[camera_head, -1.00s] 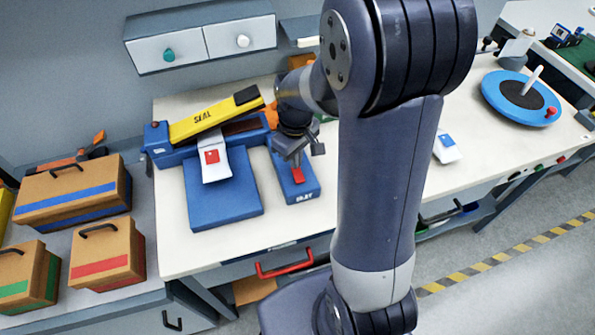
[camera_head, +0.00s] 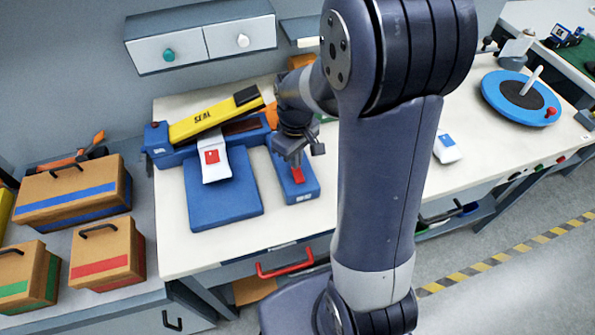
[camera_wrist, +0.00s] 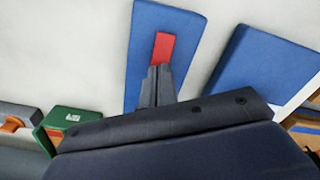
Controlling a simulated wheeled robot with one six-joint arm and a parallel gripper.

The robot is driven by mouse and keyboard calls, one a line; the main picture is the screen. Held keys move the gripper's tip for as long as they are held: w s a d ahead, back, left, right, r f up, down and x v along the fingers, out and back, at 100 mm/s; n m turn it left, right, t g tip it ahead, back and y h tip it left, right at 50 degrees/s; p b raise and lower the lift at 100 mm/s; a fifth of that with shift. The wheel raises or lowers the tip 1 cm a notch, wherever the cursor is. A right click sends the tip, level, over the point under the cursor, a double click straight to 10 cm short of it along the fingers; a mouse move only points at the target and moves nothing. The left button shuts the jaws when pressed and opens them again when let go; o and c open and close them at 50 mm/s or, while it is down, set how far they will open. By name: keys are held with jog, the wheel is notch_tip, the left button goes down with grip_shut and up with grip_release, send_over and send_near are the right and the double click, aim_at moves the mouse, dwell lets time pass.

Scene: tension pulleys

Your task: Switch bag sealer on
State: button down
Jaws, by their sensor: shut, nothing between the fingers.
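The bag sealer (camera_head: 160,143) stands on the white bench, with a blue base and a raised yellow arm (camera_head: 212,117) marked SEAL. A white bag with a red square (camera_head: 213,162) lies at its front, over a blue plate (camera_head: 224,203). To the right is a blue switch box (camera_head: 303,190) with a red switch (camera_head: 298,175), also in the wrist view (camera_wrist: 163,47). My gripper (camera_head: 297,160) is shut and empty, pointing down at the switch box. In the wrist view its fingertips (camera_wrist: 158,70) are at the near end of the red switch; whether they touch cannot be told.
Boxes with coloured bands (camera_head: 75,195) stand on a lower surface at left. A white bag with a blue square (camera_head: 447,148) and a blue round turntable (camera_head: 520,98) are at right. Drawers (camera_head: 203,47) hang on the wall above. Bare bench lies before the switch box.

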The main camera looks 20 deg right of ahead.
jog(key=shift+f+b, duration=0.75)
jog(key=shift+f, duration=0.2)
dwell(0.6)
jog(key=shift+r, duration=0.1)
jog(key=shift+r+p, duration=2.85)
jog(key=shift+r, duration=0.6)
jog(key=shift+f, duration=0.15)
notch_tip(320, 180, down, 7)
jog(key=b, duration=0.6)
jog(key=shift+r, duration=0.2)
jog(key=shift+r+p, duration=0.1)
jog(key=shift+p, duration=0.2)
